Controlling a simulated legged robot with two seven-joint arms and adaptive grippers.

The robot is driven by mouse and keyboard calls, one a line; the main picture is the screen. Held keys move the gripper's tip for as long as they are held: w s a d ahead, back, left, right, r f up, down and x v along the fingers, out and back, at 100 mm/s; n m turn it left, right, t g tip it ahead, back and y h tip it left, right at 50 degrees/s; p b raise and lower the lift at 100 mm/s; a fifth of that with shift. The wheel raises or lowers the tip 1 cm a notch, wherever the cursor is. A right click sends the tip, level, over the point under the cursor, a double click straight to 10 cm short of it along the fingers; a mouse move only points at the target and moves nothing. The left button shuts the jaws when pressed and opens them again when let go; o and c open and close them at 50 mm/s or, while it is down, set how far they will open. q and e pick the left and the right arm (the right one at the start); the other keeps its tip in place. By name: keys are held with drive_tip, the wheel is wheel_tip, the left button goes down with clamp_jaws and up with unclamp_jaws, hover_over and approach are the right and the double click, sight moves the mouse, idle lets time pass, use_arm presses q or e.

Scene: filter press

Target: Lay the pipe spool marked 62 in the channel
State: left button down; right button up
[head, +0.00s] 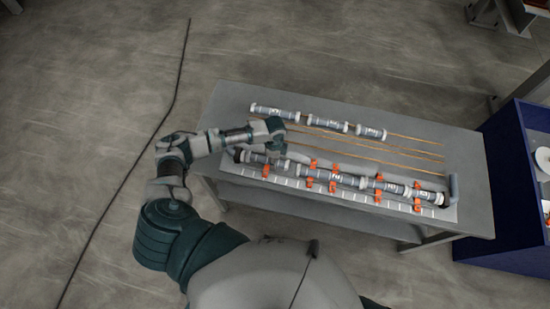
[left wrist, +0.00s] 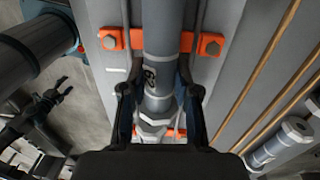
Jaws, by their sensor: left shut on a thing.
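My left gripper (head: 274,146) reaches down over the left end of the channel (head: 330,198). In the left wrist view the gripper (left wrist: 157,95) is shut on a grey pipe spool (left wrist: 163,30), one finger on each side, near a pale hex collar. A dark mark on the spool looks like 62 but is turned and hard to read. This spool (head: 256,158) lies along the left of the row, in line with the channel; I cannot tell whether it is fully seated. My right gripper (left wrist: 62,88) shows small and dark at the left of the wrist view, its fingers apart, seemingly empty.
More labelled spools (head: 337,178) lie in the channel to the right, among orange clips (head: 378,185). Several loose spools (head: 275,112) lie along the back of the grey table (head: 240,97), near thin orange-brown strips (head: 415,152). A blue bin (head: 500,165) stands at the right.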

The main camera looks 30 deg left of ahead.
use_arm(q)
drive_tip(key=shift+a+f, duration=0.1)
drive_tip(key=shift+f, duration=0.1)
drive_tip(key=c, duration=0.8)
unclamp_jaws()
drive_tip(key=shift+d, duration=0.25)
drive_tip(key=shift+o, duration=0.2)
drive_tip(key=shift+r, duration=0.1)
wheel_tip(320, 180, up, 12)
drive_tip(key=w, duration=0.1)
use_arm(e)
drive_tip(key=shift+a, duration=0.25)
use_arm(q)
drive_tip(key=shift+a, duration=0.1)
